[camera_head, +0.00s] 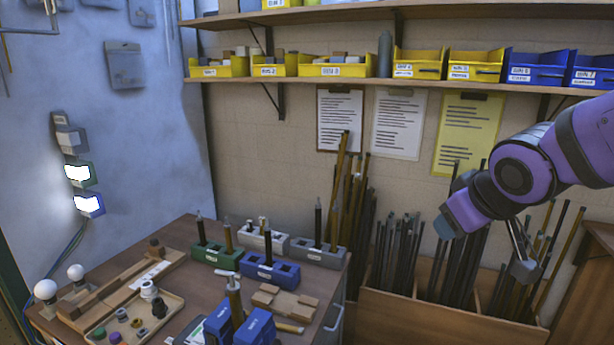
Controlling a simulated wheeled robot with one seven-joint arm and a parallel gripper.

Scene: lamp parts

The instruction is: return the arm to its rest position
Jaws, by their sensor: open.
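My purple arm (505,175) reaches in from the right edge, raised in front of the rear wall. My gripper (523,266) seems to be the grey end piece below the arm. It is open, small and partly hidden, and I see nothing held in it. It hangs in front of the bin of rods, well to the right of the workbench and touching none of the lamp parts there. On the bench (182,232) are two white bulbs (46,290) and a shallow wooden tray (172,304) holding small rings and caps.
Green, blue and grey holders (272,271) stand on the bench with upright tools. A partitioned bin of dark rods (415,318) stands below my arm. A shelf (300,81) with yellow and blue boxes runs above. Lit lamps (79,174) hang on the left wall.

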